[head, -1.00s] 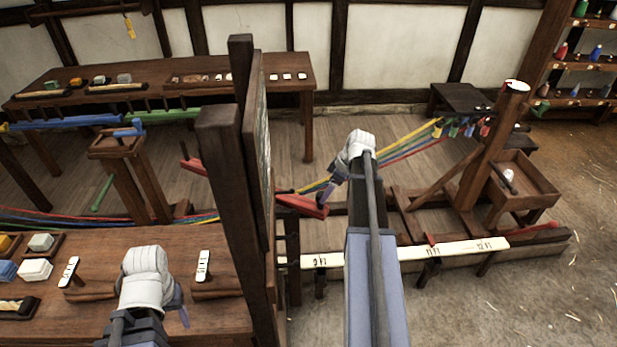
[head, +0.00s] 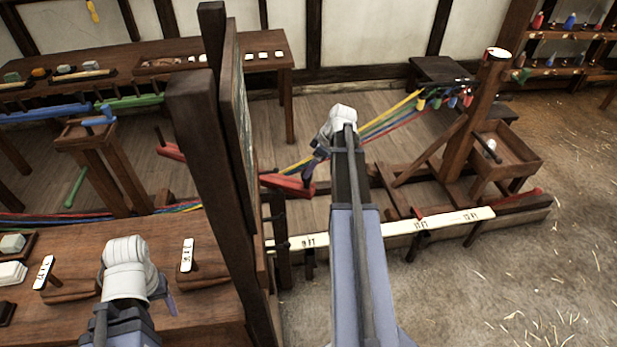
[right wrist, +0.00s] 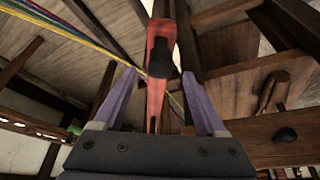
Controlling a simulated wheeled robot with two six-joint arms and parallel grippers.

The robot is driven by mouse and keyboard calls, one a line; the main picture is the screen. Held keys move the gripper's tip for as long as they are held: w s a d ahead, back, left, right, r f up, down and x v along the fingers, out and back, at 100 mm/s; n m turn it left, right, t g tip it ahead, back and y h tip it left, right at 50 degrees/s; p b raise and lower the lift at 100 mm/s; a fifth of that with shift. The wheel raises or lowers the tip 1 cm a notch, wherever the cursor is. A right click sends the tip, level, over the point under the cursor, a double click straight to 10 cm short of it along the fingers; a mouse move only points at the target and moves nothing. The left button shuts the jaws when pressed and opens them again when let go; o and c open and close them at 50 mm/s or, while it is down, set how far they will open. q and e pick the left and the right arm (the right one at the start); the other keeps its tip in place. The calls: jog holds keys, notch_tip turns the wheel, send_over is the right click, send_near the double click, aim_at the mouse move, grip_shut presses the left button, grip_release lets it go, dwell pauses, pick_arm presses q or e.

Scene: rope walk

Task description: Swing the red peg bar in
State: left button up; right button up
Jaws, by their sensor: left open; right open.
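The red peg bar (head: 287,184) reaches out from behind the dark upright post, with its near end beside my right gripper (head: 314,168). Another red length (head: 172,151) shows left of the post; the post hides the part between. In the right wrist view the red bar (right wrist: 158,88) stands between the two spread purple fingers of my right gripper (right wrist: 159,76), with a gap on each side. A dark piece sits on the bar there. My left gripper (head: 168,296) is open and low over the near bench, away from the bar; its fingers are partly hidden by the wrist.
A white marked rail (head: 390,230) runs to the right below the bar. Coloured ropes (head: 395,120) stretch to a wooden post (head: 476,120) at the right. Blue (head: 45,114) and green (head: 130,101) bars lie at the left.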

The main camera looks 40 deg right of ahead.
jog(key=b+x, duration=0.2)
jog(key=x, duration=0.1)
jog(key=shift+f, duration=0.2)
jog(key=shift+c, duration=0.2)
grip_shut()
dwell(0.3)
dwell(0.8)
